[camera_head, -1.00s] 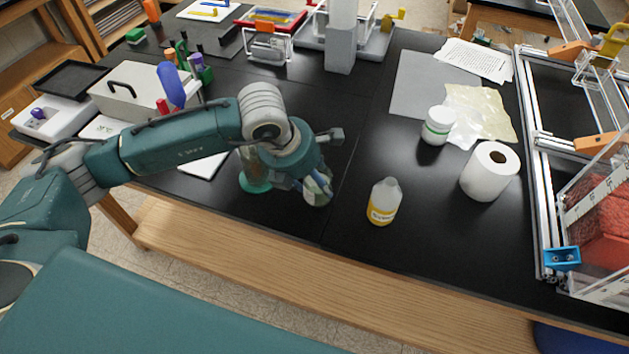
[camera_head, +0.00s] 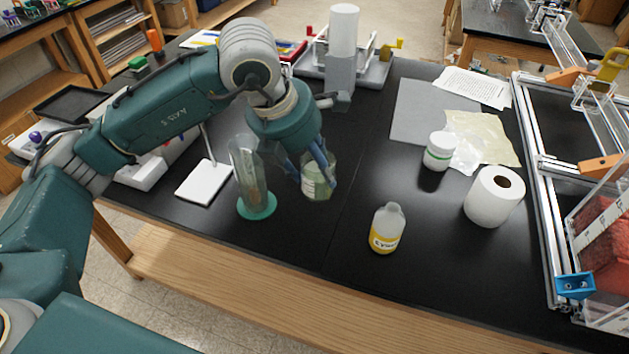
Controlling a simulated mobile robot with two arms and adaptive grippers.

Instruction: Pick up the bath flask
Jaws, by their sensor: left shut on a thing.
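The bath flask (camera_head: 319,184) is a small clear glass vessel with pale greenish contents and light markings. My left gripper (camera_head: 312,168) comes down from above with its fingers around the flask and is shut on it. The flask looks raised above the black tabletop, roughly upright, with its upper part partly hidden by the fingers. My right gripper is not in view.
A tall glass cylinder on a green base (camera_head: 257,205) stands close left of the flask. A yellow-labelled bottle (camera_head: 386,230), a white jar (camera_head: 438,151) and a paper roll (camera_head: 493,198) stand right. An extrusion frame (camera_head: 543,200) borders the right side.

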